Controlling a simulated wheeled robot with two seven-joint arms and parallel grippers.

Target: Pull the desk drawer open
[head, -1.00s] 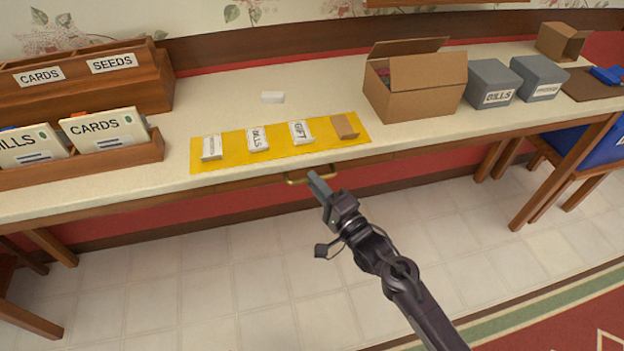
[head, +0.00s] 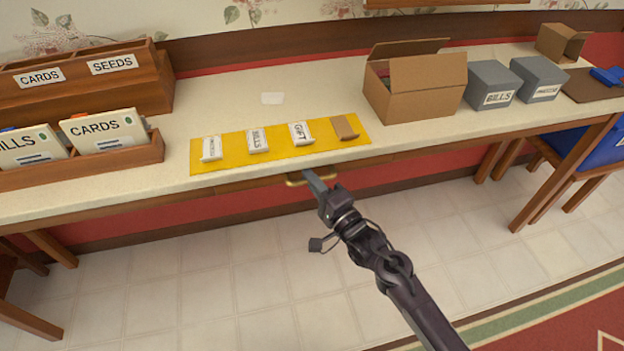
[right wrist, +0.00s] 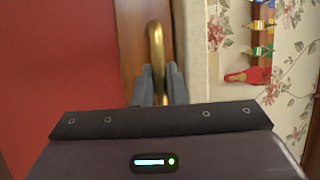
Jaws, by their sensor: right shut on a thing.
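The desk drawer (head: 262,182) is a wooden front under the pale desktop, and it looks closed. Its brass handle (head: 296,181) is a curved bar on that front; it also shows in the right wrist view (right wrist: 155,45). My right gripper (head: 309,174) reaches up to the handle from below right. In the right wrist view its two fingers (right wrist: 160,85) stand on either side of the brass bar and are shut on it. The fingertips partly hide the handle in the head view. My left gripper is not in view.
On the desk (head: 220,112) lie a yellow mat (head: 280,140) with several small packets, an open cardboard box (head: 425,88), grey boxes (head: 492,82) and a wooden card rack (head: 90,85). A blue-seated chair (head: 580,150) stands at the right. The tiled floor in front is clear.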

